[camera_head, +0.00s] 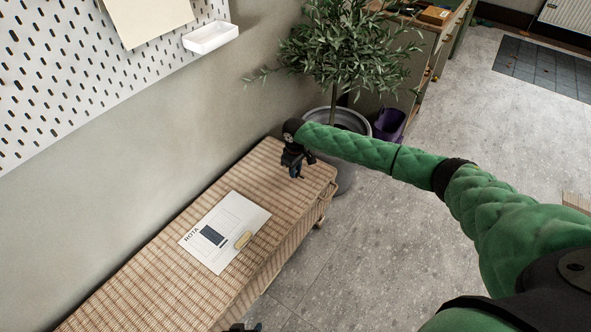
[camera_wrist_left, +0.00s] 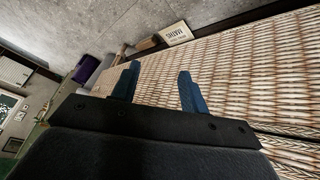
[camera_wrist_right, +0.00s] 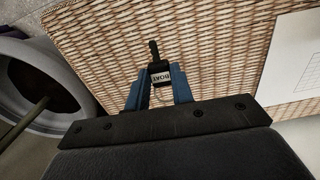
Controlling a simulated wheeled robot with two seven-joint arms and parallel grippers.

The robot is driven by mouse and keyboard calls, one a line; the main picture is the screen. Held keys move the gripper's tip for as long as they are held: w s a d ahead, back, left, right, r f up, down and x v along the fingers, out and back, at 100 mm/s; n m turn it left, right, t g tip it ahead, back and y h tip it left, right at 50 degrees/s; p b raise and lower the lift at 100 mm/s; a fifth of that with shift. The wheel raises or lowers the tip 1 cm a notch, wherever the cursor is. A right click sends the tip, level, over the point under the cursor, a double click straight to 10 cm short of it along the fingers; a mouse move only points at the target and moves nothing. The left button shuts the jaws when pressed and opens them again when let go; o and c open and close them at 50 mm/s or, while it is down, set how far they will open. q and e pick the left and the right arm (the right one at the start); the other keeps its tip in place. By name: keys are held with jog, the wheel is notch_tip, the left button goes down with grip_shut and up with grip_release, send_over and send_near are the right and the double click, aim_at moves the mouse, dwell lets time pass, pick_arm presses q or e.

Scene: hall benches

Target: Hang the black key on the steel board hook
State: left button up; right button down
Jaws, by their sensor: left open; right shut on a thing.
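My right gripper (camera_head: 296,172) is over the far end of the woven bench (camera_head: 150,285). In the right wrist view its blue fingers (camera_wrist_right: 160,88) are shut on the black key (camera_wrist_right: 153,50), which has a tag (camera_wrist_right: 160,77) lettered "BOAT". The key points away from the gripper, over the weave. My left gripper (camera_wrist_left: 158,88) is open and empty beside the woven surface; only a dark bit of it (camera_head: 244,327) shows at the bottom edge of the head view. The perforated board (camera_head: 60,80) is on the wall at upper left. I cannot make out a hook on it.
A white tray (camera_head: 210,37) and a paper sheet (camera_head: 148,15) are on the board. A potted plant (camera_head: 345,50) and a purple bin (camera_head: 389,125) stand beyond the bench.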

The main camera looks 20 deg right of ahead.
jog(key=shift+r+p, duration=0.9)
jog(key=shift+r, duration=0.05)
pick_arm(q)
notch_tip(320, 180, up, 16)
jog(key=g+p, duration=0.1)
jog(key=shift+s+a+p, duration=0.3)
jog(key=shift+a+p, duration=0.1)
jog(key=shift+a, duration=0.05)
pick_arm(e)
jog(key=shift+r, duration=0.9)
pick_arm(q)
jog(key=shift+f+g, duration=0.25)
jog(key=shift+g, duration=0.05)
jog(key=shift+r, duration=0.25)
dwell(0.4)
